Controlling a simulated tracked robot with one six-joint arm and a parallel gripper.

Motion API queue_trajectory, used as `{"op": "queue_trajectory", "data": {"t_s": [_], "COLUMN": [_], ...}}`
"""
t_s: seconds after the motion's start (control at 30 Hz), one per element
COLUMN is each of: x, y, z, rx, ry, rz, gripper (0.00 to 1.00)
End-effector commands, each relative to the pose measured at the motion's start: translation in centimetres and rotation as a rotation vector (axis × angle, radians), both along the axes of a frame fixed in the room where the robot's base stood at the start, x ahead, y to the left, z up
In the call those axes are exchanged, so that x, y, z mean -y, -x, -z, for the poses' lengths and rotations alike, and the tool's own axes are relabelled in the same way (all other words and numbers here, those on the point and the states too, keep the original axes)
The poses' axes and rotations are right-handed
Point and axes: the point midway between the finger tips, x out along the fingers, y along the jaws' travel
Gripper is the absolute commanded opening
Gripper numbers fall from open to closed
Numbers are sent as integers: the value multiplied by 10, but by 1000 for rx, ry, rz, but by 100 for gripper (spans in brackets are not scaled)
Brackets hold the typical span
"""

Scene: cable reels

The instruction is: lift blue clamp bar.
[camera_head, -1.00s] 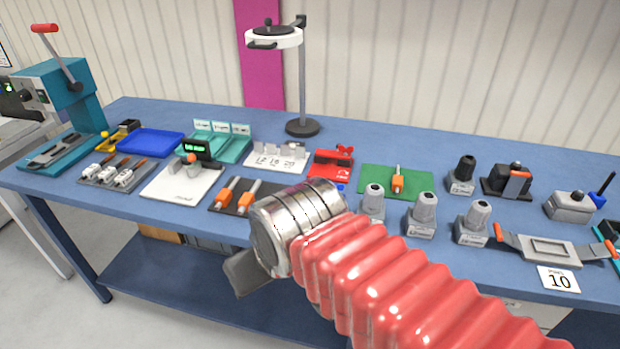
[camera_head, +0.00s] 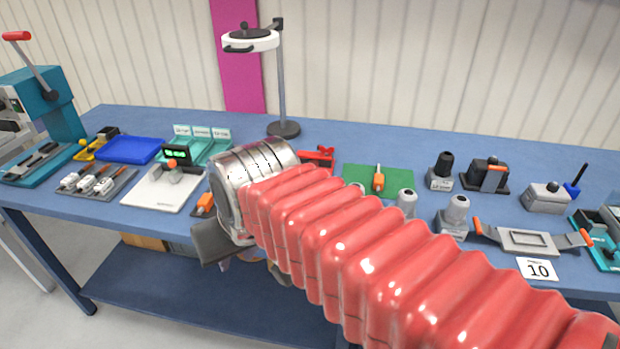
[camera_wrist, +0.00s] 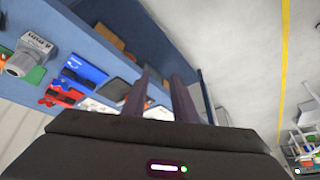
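In the wrist view a blue piece (camera_wrist: 86,70) with dark details lies on the bench beside a red fixture (camera_wrist: 60,96); it looks like the clamp bar, but I cannot be sure. In the head view my red arm hides that spot, and only the top of the red fixture (camera_head: 318,157) shows. My gripper (camera_wrist: 162,88) is open, its two dark fingers apart with nothing gripped between them. The blue piece is left of the fingers in the wrist view. In the head view my gripper hangs at the bench's front edge, partly hidden.
The blue bench (camera_head: 350,140) holds several fixtures. A lamp stand (camera_head: 283,90) rises at the back. Grey posts (camera_head: 453,216) and a grey bar with orange ends (camera_head: 528,240) are right of my arm. A blue tray (camera_head: 130,150) and white scale (camera_head: 160,190) are left.

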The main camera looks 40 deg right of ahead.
Motion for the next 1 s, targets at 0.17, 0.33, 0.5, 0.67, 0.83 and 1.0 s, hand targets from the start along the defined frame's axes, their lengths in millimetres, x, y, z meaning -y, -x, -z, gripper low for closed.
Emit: {"op": "queue_trajectory", "data": {"t_s": [0.17,0.33,0.5,0.67,0.83,1.0], "x": [28,59,95,134,180,230], "y": [-34,-66,-96,-122,-145,-164], "z": [-19,-32,-41,-44,-42,-35], "rx": [-39,-70,-99,-123,-148,-171], "ry": [-55,-110,-163,-215,-269,-325], "rz": [161,315,467,612,766,917], "gripper": [26,26,26,26,26,26]}}
